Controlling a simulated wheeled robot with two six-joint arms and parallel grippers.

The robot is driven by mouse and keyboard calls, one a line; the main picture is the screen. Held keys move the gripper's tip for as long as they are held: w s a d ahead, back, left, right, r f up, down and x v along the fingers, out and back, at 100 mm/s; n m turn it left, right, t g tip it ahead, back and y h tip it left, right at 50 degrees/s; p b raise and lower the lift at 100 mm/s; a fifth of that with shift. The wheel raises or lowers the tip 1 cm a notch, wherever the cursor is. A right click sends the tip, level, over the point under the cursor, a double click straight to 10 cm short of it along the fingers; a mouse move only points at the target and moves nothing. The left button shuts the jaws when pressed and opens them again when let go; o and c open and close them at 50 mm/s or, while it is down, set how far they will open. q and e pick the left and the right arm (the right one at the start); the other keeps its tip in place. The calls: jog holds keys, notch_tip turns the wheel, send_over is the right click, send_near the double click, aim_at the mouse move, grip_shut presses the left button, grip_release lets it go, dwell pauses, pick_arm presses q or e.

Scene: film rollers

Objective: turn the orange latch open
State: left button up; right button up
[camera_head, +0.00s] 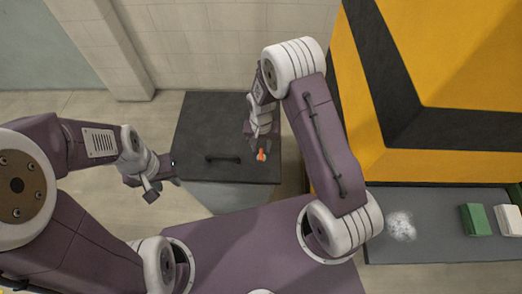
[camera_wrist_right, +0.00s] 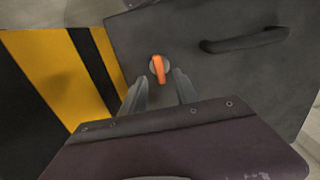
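The orange latch (camera_head: 261,155) sits on the front of a dark grey cabinet door (camera_head: 200,165), right of the door's black handle (camera_head: 222,158). In the right wrist view the latch (camera_wrist_right: 158,67) is an orange lever on a round pale base, lying nearly upright in the picture. My right gripper (camera_wrist_right: 161,82) is open, with one finger on each side of the latch's lower end; I cannot tell whether they touch it. In the head view my right gripper (camera_head: 254,138) is just above the latch. My left gripper (camera_head: 163,180) is left of the cabinet, its fingers apart and empty.
A yellow and black striped machine (camera_head: 440,80) stands at the right. The black handle (camera_wrist_right: 245,40) is beside the right gripper. Floor is clear left of the cabinet.

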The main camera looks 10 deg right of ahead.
aim_at(261, 153)
notch_tip(261, 153, down, 3)
jog(key=shift+s+f, duration=0.2)
jog(key=shift+f, duration=0.25)
jog(key=shift+w+f, duration=0.1)
grip_shut()
